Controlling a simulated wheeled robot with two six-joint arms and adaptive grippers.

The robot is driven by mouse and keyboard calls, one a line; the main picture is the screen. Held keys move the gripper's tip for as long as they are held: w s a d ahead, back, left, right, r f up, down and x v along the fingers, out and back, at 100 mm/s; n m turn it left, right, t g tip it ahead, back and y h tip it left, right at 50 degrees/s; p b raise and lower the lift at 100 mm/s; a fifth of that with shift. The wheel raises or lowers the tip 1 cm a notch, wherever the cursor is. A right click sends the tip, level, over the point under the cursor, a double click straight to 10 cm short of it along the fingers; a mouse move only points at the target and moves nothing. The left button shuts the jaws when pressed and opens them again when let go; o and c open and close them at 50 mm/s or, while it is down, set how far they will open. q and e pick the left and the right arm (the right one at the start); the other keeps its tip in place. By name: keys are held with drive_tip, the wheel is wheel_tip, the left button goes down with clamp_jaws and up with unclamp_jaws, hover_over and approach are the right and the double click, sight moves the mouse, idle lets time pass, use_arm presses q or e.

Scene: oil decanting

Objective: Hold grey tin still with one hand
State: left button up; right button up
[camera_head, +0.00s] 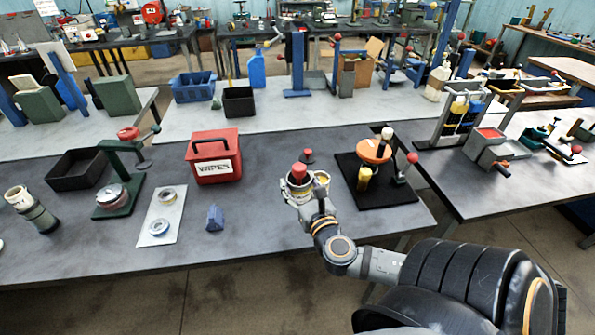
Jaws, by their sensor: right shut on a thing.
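My right gripper (309,188) reaches in from the lower right over the front table. It is shut around a small grey tin (297,187), and its fingers and wrist hide part of the tin. A red piece (299,170) shows at the top of the tin; I cannot tell whether it is fixed to it. The tin appears upright at the table, but its base is hidden. My left gripper is not in view.
A black mat with an orange-topped device (374,151) stands right of the gripper. A small red-topped piece (307,156) is just behind. Left are a red box (214,168), a blue block (215,217), a white plate (150,226) and a green press (127,155).

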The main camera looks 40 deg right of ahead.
drive_tip(key=o, duration=0.6)
drive_tip(key=shift+c, duration=0.2)
drive_tip(key=c, duration=1)
drive_tip(key=shift+o, duration=0.2)
drive_tip(key=shift+w+f, duration=0.1)
drive_tip(key=shift+f, duration=0.05)
drive_tip(key=w+a+f+n+y, duration=0.2)
drive_tip(key=w+a+f+y, duration=0.1)
drive_tip(key=a, duration=0.5)
drive_tip(key=w+a+f+n+t+y, duration=0.1)
drive_tip(key=w+a+f+n+y, duration=0.1)
drive_tip(key=a, duration=0.7)
wheel_tip(320, 180, down, 3)
drive_tip(key=shift+w+a+r+y, duration=0.25)
drive_tip(key=shift+w+y, duration=0.35)
drive_tip(key=shift+w, duration=0.4)
